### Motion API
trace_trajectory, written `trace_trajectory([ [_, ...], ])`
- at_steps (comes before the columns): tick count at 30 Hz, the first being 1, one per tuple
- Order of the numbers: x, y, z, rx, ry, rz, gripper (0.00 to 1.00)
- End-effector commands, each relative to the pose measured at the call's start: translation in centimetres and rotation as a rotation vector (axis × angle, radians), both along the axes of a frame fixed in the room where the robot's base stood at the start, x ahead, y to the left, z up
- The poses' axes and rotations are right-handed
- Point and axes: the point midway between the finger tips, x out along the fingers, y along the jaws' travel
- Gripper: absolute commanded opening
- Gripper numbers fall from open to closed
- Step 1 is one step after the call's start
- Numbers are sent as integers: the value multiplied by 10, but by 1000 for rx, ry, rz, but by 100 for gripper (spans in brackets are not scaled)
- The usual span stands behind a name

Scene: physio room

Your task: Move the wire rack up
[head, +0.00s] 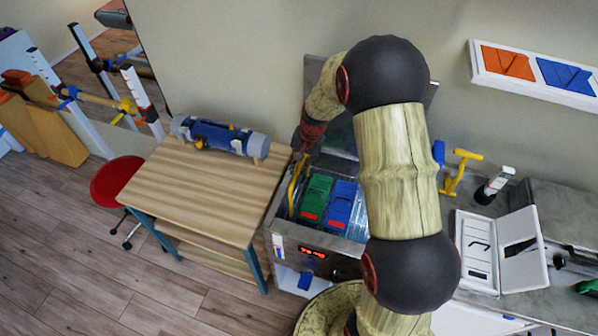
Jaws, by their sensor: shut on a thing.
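A metal tank (290,236) with a red lit display on its front stands at the middle, its top open. A green pack (315,196) and a blue pack (341,203) with red ends sit side by side inside it. The wire rack shows mostly as a yellow handle (294,188) at the tank's left inner side; its wires are hard to make out. My gripper (302,153) points down at the top of this handle and is shut on it. The fingers are small and partly hidden, and my arm covers the tank's right side.
A wooden table (190,190) with a blue-grey roll (220,136) stands left of the tank. A red stool (115,181) is at its left. Right of my arm are another yellow handle (460,172) and an open white case (480,250). A wall shelf (535,78) hangs upper right.

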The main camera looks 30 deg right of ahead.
Motion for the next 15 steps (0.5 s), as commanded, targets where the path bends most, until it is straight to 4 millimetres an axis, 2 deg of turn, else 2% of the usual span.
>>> trace_trajectory([
  [1,2,0,16,-1,-5,-1,0],
  [6,2,0,37,-1,-4,-1,0],
  [15,2,-1,50,-2,-5,-1,0],
])
